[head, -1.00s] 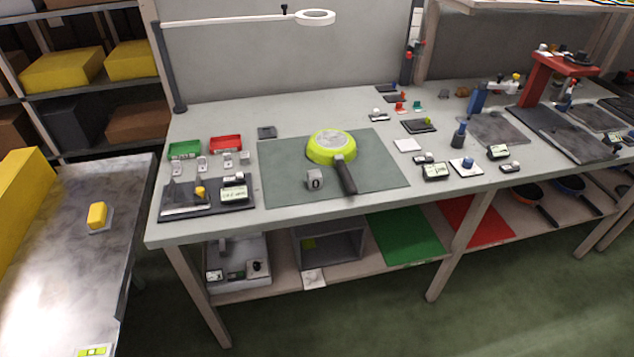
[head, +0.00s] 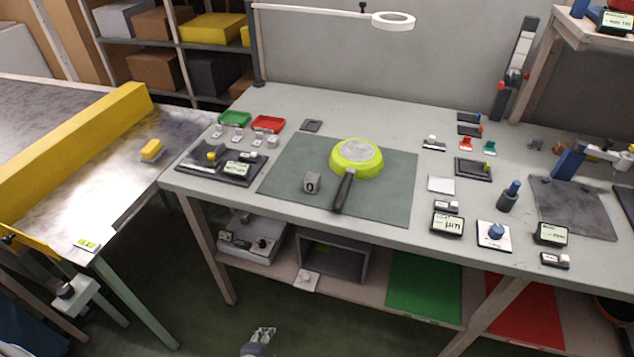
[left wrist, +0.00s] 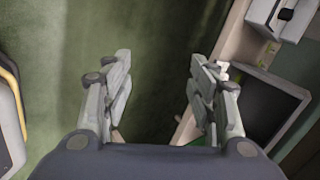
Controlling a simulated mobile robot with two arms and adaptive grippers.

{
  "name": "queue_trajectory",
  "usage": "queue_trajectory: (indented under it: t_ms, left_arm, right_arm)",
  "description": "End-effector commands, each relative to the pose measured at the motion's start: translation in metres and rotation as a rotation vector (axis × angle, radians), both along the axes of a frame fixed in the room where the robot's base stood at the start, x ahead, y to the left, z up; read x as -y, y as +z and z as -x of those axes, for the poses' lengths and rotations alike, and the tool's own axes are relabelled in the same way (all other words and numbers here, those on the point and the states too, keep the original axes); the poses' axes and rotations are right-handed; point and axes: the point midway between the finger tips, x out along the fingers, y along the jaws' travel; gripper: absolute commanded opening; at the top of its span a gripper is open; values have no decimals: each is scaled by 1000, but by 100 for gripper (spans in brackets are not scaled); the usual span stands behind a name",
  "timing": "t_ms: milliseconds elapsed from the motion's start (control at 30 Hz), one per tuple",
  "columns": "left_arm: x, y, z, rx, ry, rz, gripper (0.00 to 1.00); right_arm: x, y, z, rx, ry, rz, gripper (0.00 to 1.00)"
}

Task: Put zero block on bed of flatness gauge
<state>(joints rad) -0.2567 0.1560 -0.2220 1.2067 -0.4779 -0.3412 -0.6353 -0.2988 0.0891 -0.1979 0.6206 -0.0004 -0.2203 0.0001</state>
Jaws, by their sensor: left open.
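The zero block (head: 311,183), a small grey cube with a dark 0 on its face, sits on the green-grey mat (head: 272,184) of the bench, just left of the handle of an upturned lime-green pan (head: 352,160). A dark flat device with a yellow-topped post and a small display, which looks like the flatness gauge (head: 219,175), stands at the bench's left end; part of its dark bed is bare. My left gripper (head: 264,331) is low in front of the bench, over the floor. In the left wrist view my left gripper (left wrist: 158,85) is open and empty.
A lower shelf under the bench holds a grey open box (head: 333,268). The mat around the block is mostly clear.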

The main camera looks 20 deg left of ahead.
Motion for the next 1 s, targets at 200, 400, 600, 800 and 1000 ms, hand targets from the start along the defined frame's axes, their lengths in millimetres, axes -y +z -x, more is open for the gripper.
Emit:
queue_trajectory:
  t_ms: [200,400,600,800,1000]
  left_arm:
    - [1,177,-125,331,-411,-543,53]
    - [6,326,-167,522,-558,-1015,53]
    - [27,374,-186,591,-758,-1417,53]
    - [43,378,-199,609,-881,-1602,53]
    - [45,379,-229,610,-888,-1615,53]
  right_arm:
    - [1,0,0,0,0,1,49]
    - [-16,-1,2,-2,-2,-19,49]
    - [-18,-1,2,-3,0,-22,49]
    - [-9,0,2,-2,1,-11,49]
    - [-5,3,2,-2,-1,-6,49]
